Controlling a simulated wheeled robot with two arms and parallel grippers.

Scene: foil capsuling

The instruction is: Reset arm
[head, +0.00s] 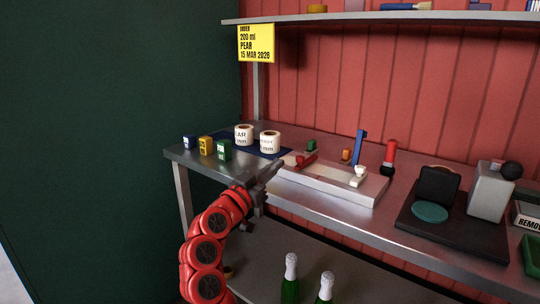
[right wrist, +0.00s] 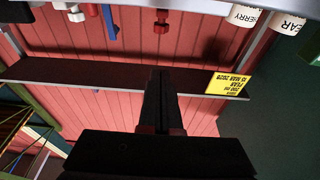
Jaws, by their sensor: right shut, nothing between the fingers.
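My red right arm rises from the bottom of the head view. Its dark right gripper (head: 274,168) is shut and empty, in front of the metal bench's front edge (head: 225,174), near the left end of a pale tray (head: 330,189). In the right wrist view the closed fingers (right wrist: 159,78) point toward the red wall, with nothing between them. My left gripper is in neither view.
Two label rolls (head: 244,134) and small blue, yellow and green boxes (head: 224,150) stand at the bench's left. A black scale (head: 452,232) is at right. Green bottles (head: 290,281) stand below. A yellow sign (head: 256,43) hangs from the upper shelf (head: 350,17).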

